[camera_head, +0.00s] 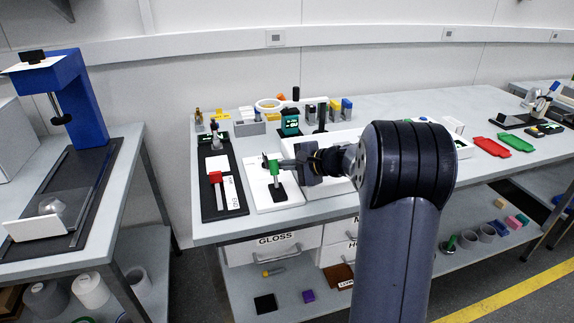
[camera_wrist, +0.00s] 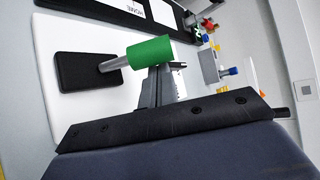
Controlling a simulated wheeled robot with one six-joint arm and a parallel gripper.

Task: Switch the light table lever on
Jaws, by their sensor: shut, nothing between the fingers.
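The light table lever (camera_head: 275,172) has a green cylindrical handle on a metal shaft, rising from a black base plate on a white panel (camera_head: 262,196). In the wrist view the green handle (camera_wrist: 150,50) lies just beyond my fingertips, and its black base (camera_wrist: 88,71) is to the left. My gripper (camera_head: 290,164) is at the right side of the handle. In the wrist view my gripper (camera_wrist: 160,72) is shut with its tips at or very close to the handle; I cannot tell whether they touch. Nothing is between the fingers.
Left of the lever is a black board with a red slider (camera_head: 215,177). Behind it stand small blocks and a teal device (camera_head: 290,123). Red and green trays (camera_head: 515,142) lie farther right on the bench. A blue press (camera_head: 80,100) stands on the left table.

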